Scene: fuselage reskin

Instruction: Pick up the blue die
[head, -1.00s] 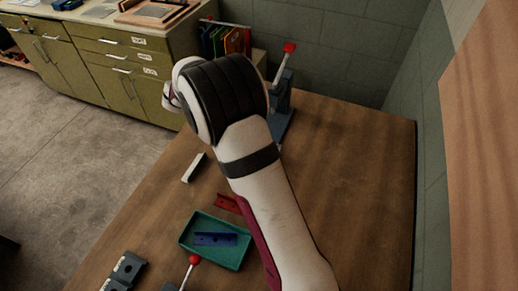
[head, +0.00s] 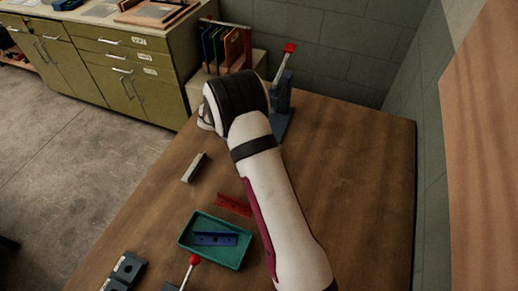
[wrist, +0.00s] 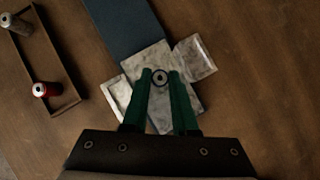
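A blue bar-shaped piece with holes (head: 215,239), which looks like the blue die, lies flat inside the green tray (head: 187,247) near the front of the table in the head view. My gripper's green fingers (wrist: 160,74) show in the wrist view, apart with a gap between the tips and nothing held. Below them is a pale mottled metal fixture (wrist: 151,112) with a dark round ring (wrist: 160,77) visible between the tips. In the head view my gripper is hidden behind my own wrist, well beyond the tray. The blue piece is not in the wrist view.
A red piece (head: 234,204) lies behind the tray and a grey bar (head: 194,167) farther back. A red-knobbed lever press (head: 282,100) stands at the back. A red-ball lever (head: 194,260) rises before the tray. A wooden tray (wrist: 66,72) holds cans. The table's right side is clear.

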